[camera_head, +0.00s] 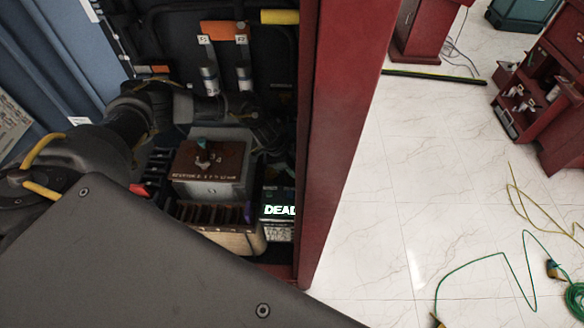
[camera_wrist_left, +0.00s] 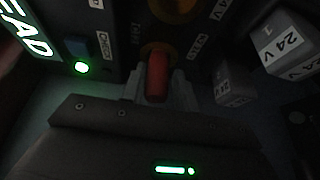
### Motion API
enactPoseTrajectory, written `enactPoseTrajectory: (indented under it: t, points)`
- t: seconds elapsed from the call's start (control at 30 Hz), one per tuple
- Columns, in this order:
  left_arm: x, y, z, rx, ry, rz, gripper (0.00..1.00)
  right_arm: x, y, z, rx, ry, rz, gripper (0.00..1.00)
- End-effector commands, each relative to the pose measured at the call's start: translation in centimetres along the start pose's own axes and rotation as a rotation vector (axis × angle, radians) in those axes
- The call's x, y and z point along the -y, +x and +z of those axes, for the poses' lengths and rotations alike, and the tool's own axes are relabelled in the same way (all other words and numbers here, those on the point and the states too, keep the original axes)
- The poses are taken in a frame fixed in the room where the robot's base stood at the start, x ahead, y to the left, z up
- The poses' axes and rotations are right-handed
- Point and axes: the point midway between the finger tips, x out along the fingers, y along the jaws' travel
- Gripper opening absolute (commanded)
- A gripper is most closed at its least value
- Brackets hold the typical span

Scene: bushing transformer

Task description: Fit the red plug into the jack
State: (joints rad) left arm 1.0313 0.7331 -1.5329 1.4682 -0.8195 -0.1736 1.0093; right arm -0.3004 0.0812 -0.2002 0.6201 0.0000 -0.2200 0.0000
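The red plug (camera_wrist_left: 157,78) shows in the middle of the left wrist view, between the two grey fingers of my left gripper (camera_wrist_left: 158,88). The fingers are closed on its sides. The far end of the plug is at a dim orange ring (camera_wrist_left: 151,49) on a dark labelled panel (camera_wrist_left: 115,25), which looks like the jack. I cannot tell how deep the plug sits there. In the head view my left arm reaches into the red cabinet (camera_head: 345,120), and the plug and fingertips cannot be made out. My right gripper is in neither view.
The lit DEAD display (camera_head: 280,210) stands beside the brown-topped box (camera_head: 212,165). A larger orange ring (camera_wrist_left: 178,7) and grey blocks marked 24 V (camera_wrist_left: 283,40) are close to my gripper. Green cable (camera_head: 487,257) lies on the tiled floor outside.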

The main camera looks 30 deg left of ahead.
Motion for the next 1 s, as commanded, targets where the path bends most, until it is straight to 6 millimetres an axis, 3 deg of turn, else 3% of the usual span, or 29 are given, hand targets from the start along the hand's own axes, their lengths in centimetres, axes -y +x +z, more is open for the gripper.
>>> enactPoseTrajectory:
  t: [0.03,0.57,0.73,1.0]
  points:
    - [-1.4,1.1,0.8,0.017,0.002,0.029,0.43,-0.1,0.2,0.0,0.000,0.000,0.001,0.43]
    - [-1.6,0.6,0.3,0.013,0.009,0.035,0.43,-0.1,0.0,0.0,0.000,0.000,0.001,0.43]
    - [-1.3,-1.9,0.3,0.011,0.005,0.031,0.43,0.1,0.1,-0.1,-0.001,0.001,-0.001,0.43]
    - [-0.8,-8.2,0.1,0.008,0.001,0.019,0.43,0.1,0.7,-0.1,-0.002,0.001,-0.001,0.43]
